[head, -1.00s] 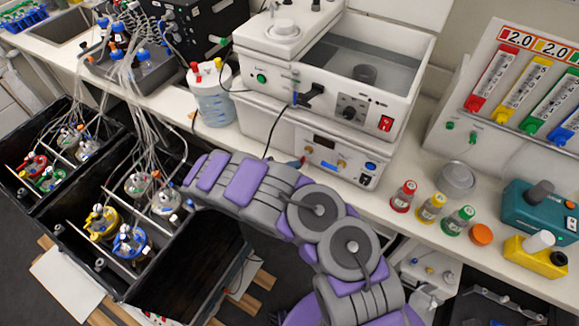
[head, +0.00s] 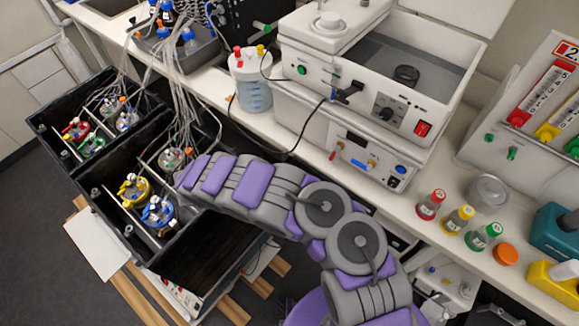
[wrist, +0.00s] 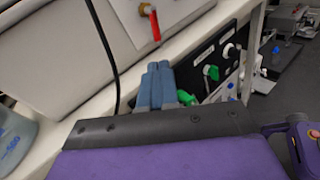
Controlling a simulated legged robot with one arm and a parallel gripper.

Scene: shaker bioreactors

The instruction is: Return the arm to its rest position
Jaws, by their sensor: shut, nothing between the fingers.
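My arm (head: 250,185) is grey and purple. In the head view it is bent, reaching from the lower right towards the black bins at the left. My gripper (wrist: 158,68) shows in the wrist view as two blue-grey fingers side by side, shut with nothing between them. The fingers point towards the bench edge and a black panel (wrist: 226,58) with labels and a green knob (wrist: 211,72). A red valve handle (wrist: 154,22) is just above the fingertips in the picture. I cannot make out the fingers in the head view.
Black bins (head: 83,212) with tubed vessels lie left of the arm. On the white bench (head: 388,205) stand a water-bath machine (head: 345,105), a tubed bottle (head: 250,85) and small capped bottles (head: 457,218). Dark floor (head: 45,285) is open at lower left.

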